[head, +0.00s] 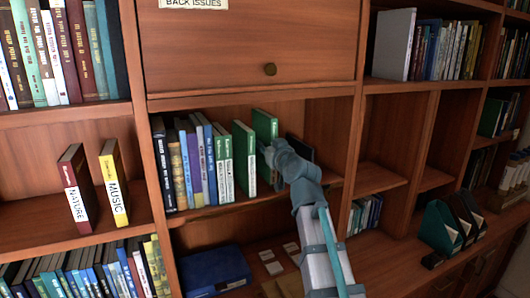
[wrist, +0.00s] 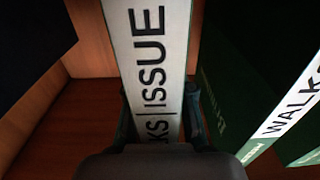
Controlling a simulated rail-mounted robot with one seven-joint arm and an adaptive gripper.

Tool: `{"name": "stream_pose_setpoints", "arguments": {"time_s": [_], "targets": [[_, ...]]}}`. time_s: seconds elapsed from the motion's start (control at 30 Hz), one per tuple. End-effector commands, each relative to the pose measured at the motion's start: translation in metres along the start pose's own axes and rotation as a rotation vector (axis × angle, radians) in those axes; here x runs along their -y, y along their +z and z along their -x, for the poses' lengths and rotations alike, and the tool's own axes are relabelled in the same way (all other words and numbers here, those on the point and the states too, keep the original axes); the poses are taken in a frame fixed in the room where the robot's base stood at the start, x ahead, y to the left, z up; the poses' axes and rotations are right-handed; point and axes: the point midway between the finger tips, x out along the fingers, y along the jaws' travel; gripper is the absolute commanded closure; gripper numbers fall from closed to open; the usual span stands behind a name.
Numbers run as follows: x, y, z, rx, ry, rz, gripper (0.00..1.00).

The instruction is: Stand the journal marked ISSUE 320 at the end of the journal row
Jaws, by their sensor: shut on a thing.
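My gripper (head: 273,155) is shut on a green journal (head: 264,127) in the open bay below the drawer. In the wrist view the held journal's white spine label (wrist: 155,60) reads "KS | ISSUE" between the two fingers; its number is out of sight. The journal is upright. I cannot tell whether its foot touches the shelf. Another green journal (head: 243,158) stands just left of it in the head view, with a gap between them. It also shows in the wrist view, labelled "WALKS" (wrist: 290,100). The journal row (head: 195,165) continues to the left.
The bay's right side wall (head: 335,130) is beyond. The drawer (head: 250,40) marked "BACK ISSUES" is overhead. NATURE (head: 78,190) and MUSIC (head: 114,185) volumes stand in the left bay.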

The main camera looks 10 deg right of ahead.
Motion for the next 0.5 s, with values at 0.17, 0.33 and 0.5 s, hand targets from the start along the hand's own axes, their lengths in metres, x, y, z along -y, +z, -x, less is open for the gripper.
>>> {"name": "stream_pose_setpoints", "arguments": {"time_s": [0.17, 0.33, 0.5], "targets": [[0.0, 0.021, 0.002, 0.001, 0.001, -0.002, 1.0], [0.0, 0.026, -0.003, -0.001, 0.001, -0.001, 1.0], [0.0, 0.028, -0.004, -0.002, 0.001, 0.0, 1.0]]}}
